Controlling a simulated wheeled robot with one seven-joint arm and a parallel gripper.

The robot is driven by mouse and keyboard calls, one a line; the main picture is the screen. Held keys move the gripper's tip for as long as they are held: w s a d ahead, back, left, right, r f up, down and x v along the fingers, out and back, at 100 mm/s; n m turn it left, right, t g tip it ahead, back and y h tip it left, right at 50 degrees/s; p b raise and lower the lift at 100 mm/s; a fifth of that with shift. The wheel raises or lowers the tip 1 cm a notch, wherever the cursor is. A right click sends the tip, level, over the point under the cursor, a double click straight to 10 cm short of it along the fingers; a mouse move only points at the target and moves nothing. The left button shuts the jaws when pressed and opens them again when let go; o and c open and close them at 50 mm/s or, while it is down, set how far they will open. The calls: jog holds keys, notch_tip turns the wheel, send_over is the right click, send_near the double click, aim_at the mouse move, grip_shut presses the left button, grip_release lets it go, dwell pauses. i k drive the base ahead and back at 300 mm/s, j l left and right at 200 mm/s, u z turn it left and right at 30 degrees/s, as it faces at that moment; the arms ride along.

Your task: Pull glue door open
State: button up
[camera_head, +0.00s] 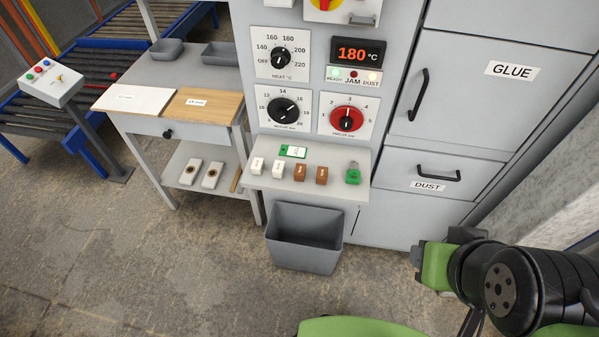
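The glue door (465,95) is a grey panel at the upper right of the cabinet, with a white GLUE label (512,69). It looks shut, flush with the cabinet front. Its black vertical handle (418,95) is near the door's left edge. Part of my green and black arm shows at the lower right, in front of the cabinet's base and below the door, apart from the handle. I cannot make out my gripper's fingers in this view.
Below the door is the DUST drawer (410,165) with a black handle (438,177). A grey bin (304,238) stands on the floor.

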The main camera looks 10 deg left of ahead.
aim_at(468, 89)
jog(key=i+j, duration=0.2)
jog(key=j, duration=0.25)
jog(key=i+j+u, duration=0.15)
jog(key=j, duration=0.3)
jog(key=i+j, duration=0.35)
jog(key=k+j+u, duration=0.05)
